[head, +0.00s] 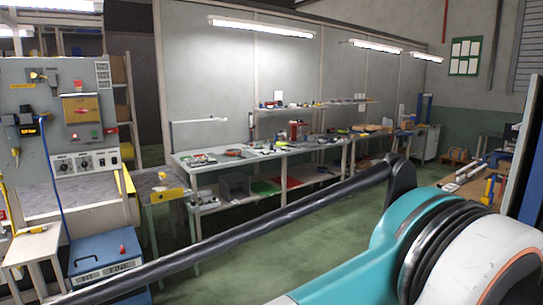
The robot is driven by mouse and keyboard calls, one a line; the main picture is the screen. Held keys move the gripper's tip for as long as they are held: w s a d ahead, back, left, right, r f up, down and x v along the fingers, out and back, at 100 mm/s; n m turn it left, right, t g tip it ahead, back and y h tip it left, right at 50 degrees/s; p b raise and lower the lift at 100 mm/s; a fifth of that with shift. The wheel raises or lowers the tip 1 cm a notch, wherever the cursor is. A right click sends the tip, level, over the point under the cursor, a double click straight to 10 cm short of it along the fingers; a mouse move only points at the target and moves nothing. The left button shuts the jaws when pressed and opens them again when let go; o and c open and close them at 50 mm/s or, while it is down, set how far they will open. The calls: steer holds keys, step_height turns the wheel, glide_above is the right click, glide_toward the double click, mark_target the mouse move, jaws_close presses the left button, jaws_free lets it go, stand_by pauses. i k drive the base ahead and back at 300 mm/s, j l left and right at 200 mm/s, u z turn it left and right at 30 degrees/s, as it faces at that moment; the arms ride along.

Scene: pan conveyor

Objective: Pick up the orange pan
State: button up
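I cannot make out an orange pan in the head view. My gripper is not in view. A large teal and white joint of my own arm fills the lower right, and a long dark link runs from it to the lower left. These parts hide some of the floor and whatever lies behind them.
A grey control panel (60,120) stands at left above a grey work surface (72,196). A blue box (103,262) sits below it. A long workbench (262,152) with many small items runs along the back wall. The green floor (285,220) between is clear.

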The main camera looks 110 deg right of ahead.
mark_target(237, 154)
steer(key=z, duration=3.4)
